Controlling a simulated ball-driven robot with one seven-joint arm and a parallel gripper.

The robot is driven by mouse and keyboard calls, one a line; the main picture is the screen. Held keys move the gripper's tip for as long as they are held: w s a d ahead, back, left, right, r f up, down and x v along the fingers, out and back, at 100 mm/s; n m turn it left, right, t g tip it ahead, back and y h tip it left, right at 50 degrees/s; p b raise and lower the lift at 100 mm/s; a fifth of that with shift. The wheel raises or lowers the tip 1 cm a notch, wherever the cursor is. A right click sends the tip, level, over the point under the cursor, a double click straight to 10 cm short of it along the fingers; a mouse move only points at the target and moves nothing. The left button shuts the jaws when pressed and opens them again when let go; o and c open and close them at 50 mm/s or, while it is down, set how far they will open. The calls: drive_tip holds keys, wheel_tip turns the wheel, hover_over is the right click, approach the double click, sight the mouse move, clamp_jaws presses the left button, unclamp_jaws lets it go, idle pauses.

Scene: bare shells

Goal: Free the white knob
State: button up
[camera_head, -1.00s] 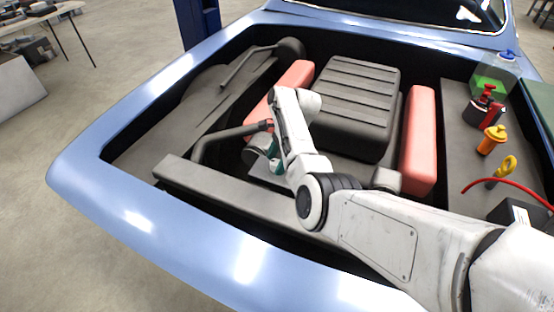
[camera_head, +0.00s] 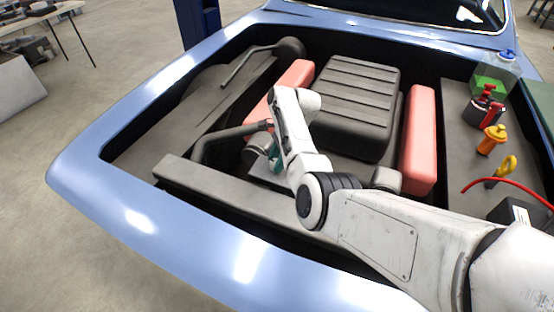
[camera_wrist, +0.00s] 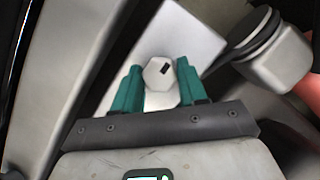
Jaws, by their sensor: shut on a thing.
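The white knob (camera_wrist: 156,73) is a small many-sided piece with a black mark, in the middle of the wrist view. It sits over a pale flat plate (camera_wrist: 190,38). My gripper (camera_wrist: 159,80) has one teal finger on each side of the knob and is shut on it. In the head view my gripper (camera_head: 275,157) reaches down into the engine bay at left of centre. There the arm hides the knob.
A dark pipe (camera_head: 225,133) runs close to the left of my gripper. A dark bar (camera_head: 230,190) and the blue car body (camera_head: 130,215) lie in front. A pale block with a dark cap (camera_wrist: 277,65) is right of the knob.

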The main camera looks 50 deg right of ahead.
drive_tip(key=shift+f, duration=0.1)
drive_tip(key=n+g+b, duration=0.1)
drive_tip(key=n+b, duration=0.3)
drive_tip(key=n, duration=0.1)
drive_tip(key=shift+w+f+g, duration=0.1)
drive_tip(key=shift+w+g, duration=0.1)
drive_tip(key=shift+g, duration=0.2)
drive_tip(key=n+g+b, duration=0.1)
drive_tip(key=n+b, duration=0.3)
drive_tip(key=shift+w+n+g, duration=0.1)
drive_tip(key=shift+n+g, duration=0.2)
drive_tip(key=shift+g, duration=0.1)
drive_tip(key=n+g+h+b, duration=0.1)
drive_tip(key=n+b, duration=0.2)
drive_tip(key=shift+n, duration=0.3)
drive_tip(key=shift+w+a+r+n+g+h+b, duration=0.1)
drive_tip(key=shift+n+g+h+b, duration=0.3)
drive_tip(key=shift+n, duration=0.7)
drive_tip(key=shift+w+a+r+n+g+h+b, duration=0.15)
drive_tip(key=shift+n+b, duration=0.35)
drive_tip(key=shift+n, duration=0.6)
drive_tip(key=shift+s+d, duration=0.1)
drive_tip(key=o, duration=1)
drive_tip(key=shift+o, duration=0.2)
drive_tip(key=shift+r, duration=0.1)
